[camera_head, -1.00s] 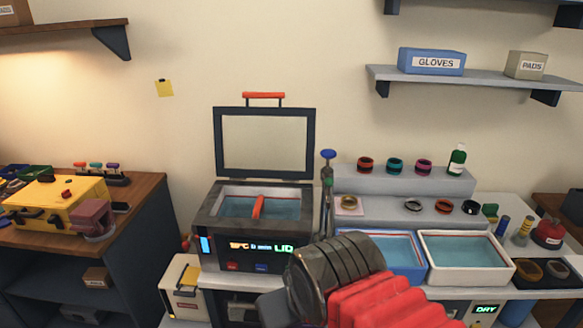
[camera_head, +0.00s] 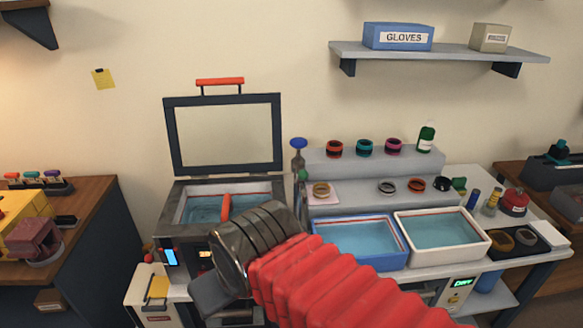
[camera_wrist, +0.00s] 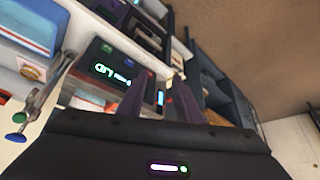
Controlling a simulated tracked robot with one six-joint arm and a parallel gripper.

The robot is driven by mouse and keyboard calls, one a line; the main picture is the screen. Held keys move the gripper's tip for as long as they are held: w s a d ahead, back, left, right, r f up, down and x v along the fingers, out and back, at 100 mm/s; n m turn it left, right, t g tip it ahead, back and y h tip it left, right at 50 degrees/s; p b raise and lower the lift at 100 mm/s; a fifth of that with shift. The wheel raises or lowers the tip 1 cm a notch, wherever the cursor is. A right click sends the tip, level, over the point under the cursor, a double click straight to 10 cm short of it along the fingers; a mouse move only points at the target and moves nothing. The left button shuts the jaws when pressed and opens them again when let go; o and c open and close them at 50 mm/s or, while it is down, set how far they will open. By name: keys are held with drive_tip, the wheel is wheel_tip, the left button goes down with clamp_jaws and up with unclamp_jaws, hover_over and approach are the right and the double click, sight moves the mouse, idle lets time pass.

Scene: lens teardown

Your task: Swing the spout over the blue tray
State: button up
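The spout is on a slim metal post with a blue knob (camera_head: 299,144) and a green part below it, between the lidded bath and the blue tray (camera_head: 378,262). Its lower part is hidden behind my arm, and I cannot tell exactly which way the spout points. In the wrist view the metal spout fitting (camera_wrist: 41,98) is at the left, with its blue and green ends, near the blue tray (camera_wrist: 30,42). My gripper (camera_wrist: 157,92) has its two dark fingers apart with nothing between them, clear of the spout. In the head view my wrist hides the fingers.
The bath (camera_head: 180,228) left of the spout has its lid (camera_head: 222,101) raised. A white tray (camera_head: 440,255) stands right of the blue one. Behind, a stepped rack (camera_head: 350,165) holds several rings and a green bottle (camera_head: 426,137).

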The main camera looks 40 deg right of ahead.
drive_tip(key=shift+o, duration=0.9)
drive_tip(key=shift+f, duration=0.1)
drive_tip(key=w+d+m+t+y, duration=0.2)
drive_tip(key=w+d+m+y, duration=0.25)
drive_tip(key=m, duration=0.75)
drive_tip(key=w+d+m+t+y, duration=0.35)
drive_tip(key=d+m, duration=0.25)
drive_tip(key=m, duration=0.7)
drive_tip(key=s+d+r+m+t+h, duration=0.1)
drive_tip(key=d+m+t+h, duration=0.2)
drive_tip(key=d+m, duration=0.3)
drive_tip(key=s+d+r+m+t+h, duration=0.2)
drive_tip(key=d+m+t+h, duration=0.2)
drive_tip(key=d, duration=1)
drive_tip(key=m+h, duration=0.1)
drive_tip(key=m, duration=0.2)
drive_tip(key=shift+d+r, duration=0.15)
drive_tip(key=shift+d, duration=0.05)
